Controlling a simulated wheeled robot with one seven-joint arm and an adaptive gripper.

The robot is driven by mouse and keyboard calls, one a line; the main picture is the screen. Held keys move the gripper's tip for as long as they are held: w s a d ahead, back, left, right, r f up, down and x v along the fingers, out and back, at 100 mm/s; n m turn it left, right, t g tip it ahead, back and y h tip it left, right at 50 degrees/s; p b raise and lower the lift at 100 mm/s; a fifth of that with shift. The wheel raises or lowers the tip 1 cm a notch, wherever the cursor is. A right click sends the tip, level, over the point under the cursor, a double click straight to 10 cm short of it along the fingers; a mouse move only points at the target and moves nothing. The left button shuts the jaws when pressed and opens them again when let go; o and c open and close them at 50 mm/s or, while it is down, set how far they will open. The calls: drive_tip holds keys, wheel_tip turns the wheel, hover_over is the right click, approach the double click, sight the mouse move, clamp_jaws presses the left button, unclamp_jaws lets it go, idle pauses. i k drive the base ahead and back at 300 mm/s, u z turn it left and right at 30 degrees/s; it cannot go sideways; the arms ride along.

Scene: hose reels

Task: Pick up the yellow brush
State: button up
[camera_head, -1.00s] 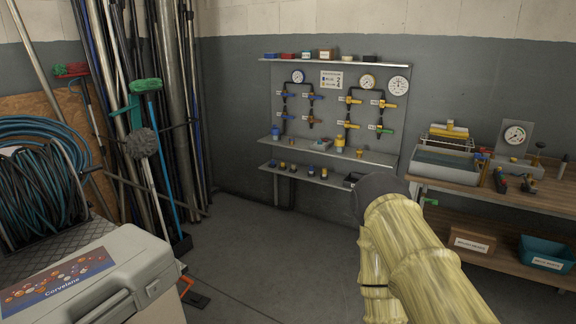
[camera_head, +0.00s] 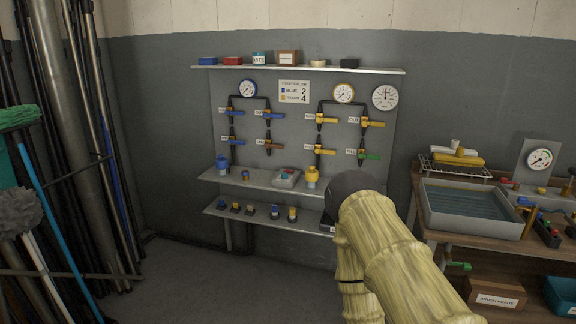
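A yellow block-like thing (camera_head: 458,160), which may be the yellow brush, lies on a wire rack behind the grey basin at the right. A smaller yellow and white thing (camera_head: 457,147) shows just above it. They are too small to make out bristles. My arm, in a pale yellow sleeve, rises at the lower right with a dark rounded joint at its top, left of the basin and well apart from the yellow things. My gripper itself does not show.
A grey basin (camera_head: 472,211) of water stands on a wooden bench (camera_head: 448,237), with a gauge stand (camera_head: 537,161) to its right. A valve panel (camera_head: 275,176) with shelves stands against the wall. Poles fill the left. The middle floor (camera_head: 222,289) is clear.

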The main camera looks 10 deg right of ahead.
sight(458, 162)
drive_tip(key=z, duration=0.6)
drive_tip(key=i, duration=1.5)
drive_tip(key=z, duration=0.6)
